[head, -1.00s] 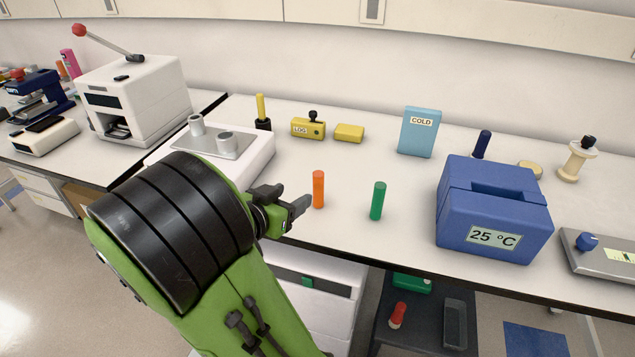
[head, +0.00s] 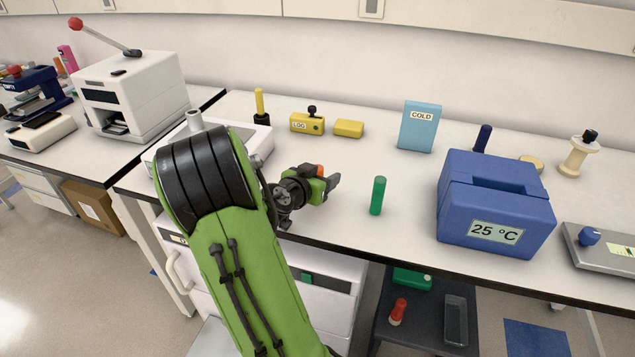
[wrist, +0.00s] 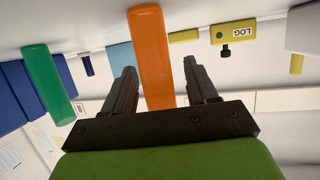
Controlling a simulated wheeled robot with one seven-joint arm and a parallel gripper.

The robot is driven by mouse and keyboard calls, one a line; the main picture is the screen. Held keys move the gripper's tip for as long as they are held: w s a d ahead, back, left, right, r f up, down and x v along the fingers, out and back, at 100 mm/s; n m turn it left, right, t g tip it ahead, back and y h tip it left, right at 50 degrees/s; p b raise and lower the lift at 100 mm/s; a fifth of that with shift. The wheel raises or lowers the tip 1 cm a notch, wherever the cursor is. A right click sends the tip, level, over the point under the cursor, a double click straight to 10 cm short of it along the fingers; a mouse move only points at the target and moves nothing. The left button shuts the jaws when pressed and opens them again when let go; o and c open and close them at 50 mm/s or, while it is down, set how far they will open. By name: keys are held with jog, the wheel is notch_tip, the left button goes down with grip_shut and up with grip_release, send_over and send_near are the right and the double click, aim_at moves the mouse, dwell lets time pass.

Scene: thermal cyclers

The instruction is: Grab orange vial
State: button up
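The orange vial (wrist: 150,50) appears upside down in the wrist view, between the two spread fingers of my gripper (wrist: 160,68). A gap shows on both sides of it, narrower on the left. In the head view only the top of the orange vial (head: 320,170) shows; my gripper (head: 333,187) hides the rest. My gripper is open, low over the table's front part. I cannot tell exactly how deep the vial sits between the fingers.
A green vial (head: 378,195) stands upright just right of my gripper. A blue 25 °C box (head: 493,205) is farther right. A yellow LOG block (head: 306,124), a plain yellow block (head: 349,129) and a light-blue COLD box (head: 420,127) stand behind. The table front edge is close.

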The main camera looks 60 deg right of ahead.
jog(key=c, duration=1)
jog(key=shift+o, duration=0.2)
